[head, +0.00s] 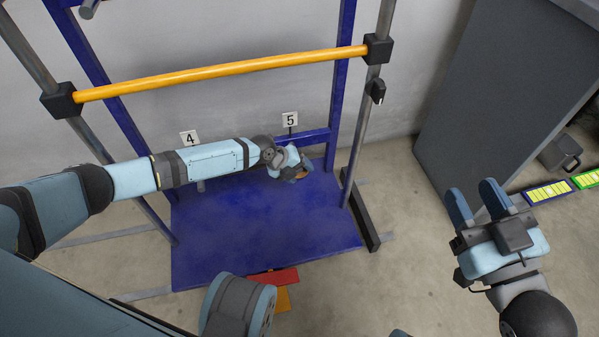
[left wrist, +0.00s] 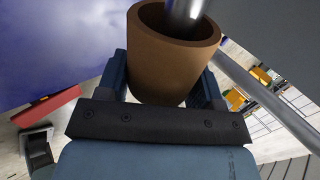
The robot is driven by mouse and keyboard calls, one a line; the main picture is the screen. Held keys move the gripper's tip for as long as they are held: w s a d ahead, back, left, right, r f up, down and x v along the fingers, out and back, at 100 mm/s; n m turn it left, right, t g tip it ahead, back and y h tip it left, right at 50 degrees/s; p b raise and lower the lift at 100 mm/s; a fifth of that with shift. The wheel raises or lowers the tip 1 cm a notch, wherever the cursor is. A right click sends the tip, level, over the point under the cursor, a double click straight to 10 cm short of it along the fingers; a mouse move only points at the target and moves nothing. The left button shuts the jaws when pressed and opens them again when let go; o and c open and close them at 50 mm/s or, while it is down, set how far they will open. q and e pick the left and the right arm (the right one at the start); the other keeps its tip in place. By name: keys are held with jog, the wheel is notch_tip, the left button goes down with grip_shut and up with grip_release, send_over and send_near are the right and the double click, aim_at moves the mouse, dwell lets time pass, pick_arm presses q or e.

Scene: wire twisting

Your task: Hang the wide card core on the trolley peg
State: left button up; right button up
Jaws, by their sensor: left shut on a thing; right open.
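The wide card core (left wrist: 160,72) is a brown, thick-walled tube. In the left wrist view it sits between the two fingers of my left gripper, which is shut on it. A grey metal peg (left wrist: 186,10) reaches into the core's open end, so the core appears to be around it; how far in is hidden. In the head view my left gripper (head: 290,163) is at the blue trolley (head: 250,235), just below the label 5 (head: 290,119). Only a small brown bit of the core (head: 303,176) shows there. My right gripper (head: 477,198) is open and empty at the right.
A yellow bar (head: 220,72) crosses in front of the trolley between two grey posts. The label 4 (head: 190,138) stands left of label 5, with a short peg (head: 201,187) below it. A large grey panel (head: 500,90) stands at the right. Red (head: 274,277) and orange pieces lie near the trolley's front edge.

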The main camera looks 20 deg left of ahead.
pick_arm(q)
jog(key=shift+w+a, duration=0.65)
jog(key=shift+w, duration=0.3)
pick_arm(e)
jog(key=shift+f, duration=0.1)
pick_arm(q)
jog(key=o, duration=1.1)
jog(key=shift+c, duration=0.2)
jog(key=shift+a+r, duration=0.1)
jog(key=shift+r, duration=0.05)
jog(key=p+v, duration=0.2)
jog(key=v, duration=0.2)
jog(key=p+v, duration=0.1)
jog(key=v, duration=0.2)
pick_arm(e)
jog(key=m, duration=0.1)
jog(key=s+a+m+g, duration=0.1)
jog(key=shift+s+f+m+h, duration=0.25)
jog(key=shift+f+m+h, duration=0.05)
jog(key=shift+h, duration=0.1)
